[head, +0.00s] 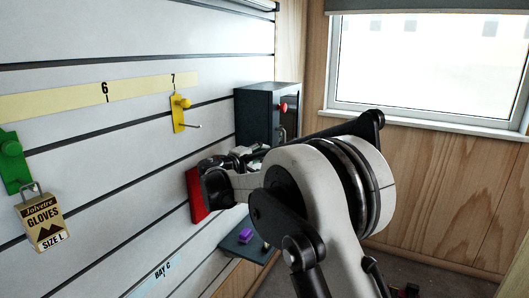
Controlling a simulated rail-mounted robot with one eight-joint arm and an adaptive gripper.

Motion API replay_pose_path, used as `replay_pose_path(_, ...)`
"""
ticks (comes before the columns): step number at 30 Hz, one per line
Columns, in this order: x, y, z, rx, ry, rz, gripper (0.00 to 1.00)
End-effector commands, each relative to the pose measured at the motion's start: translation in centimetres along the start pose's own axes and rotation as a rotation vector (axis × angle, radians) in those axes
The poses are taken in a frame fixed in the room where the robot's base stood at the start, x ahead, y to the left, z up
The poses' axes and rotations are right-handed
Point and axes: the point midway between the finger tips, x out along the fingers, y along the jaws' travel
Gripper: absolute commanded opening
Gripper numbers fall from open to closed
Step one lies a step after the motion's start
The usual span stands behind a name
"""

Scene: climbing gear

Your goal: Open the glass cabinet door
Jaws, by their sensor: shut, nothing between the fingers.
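The cabinet (256,112) is a dark box mounted on the slatted wall at the middle of the head view. A red knob (283,107) sits high on its right-hand face, and a dark handle-like part shows below it. That face is seen at a steep angle, so I cannot make out the glass or tell whether the door is fully closed. My gripper (256,153) is just below and in front of the cabinet, shut and empty. My own arm hides part of the cabinet's lower right. I cannot tell whether the fingers touch it.
A red panel (196,196) stands left of my gripper. A dark shelf (232,250) below holds a purple object (245,236). A yellow hook (179,113), a green hook (12,162) and a gloves package (42,220) are on the left wall. A window (425,65) is at the right.

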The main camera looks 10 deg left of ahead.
Motion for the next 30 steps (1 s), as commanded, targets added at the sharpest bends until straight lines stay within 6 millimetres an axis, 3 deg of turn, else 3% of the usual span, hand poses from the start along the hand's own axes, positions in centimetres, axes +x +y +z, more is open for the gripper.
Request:
replay_pose_path(6,4.0,-0.1,0.1,0.000,-0.003,-0.001,0.00)
replay_pose_path(12,6.5,-0.1,0.1,0.001,-0.002,-0.001,0.00)
replay_pose_path(18,7.4,0.0,0.0,0.001,0.000,-0.001,0.00)
replay_pose_path(30,7.4,0.0,0.0,0.001,0.005,-0.001,0.00)
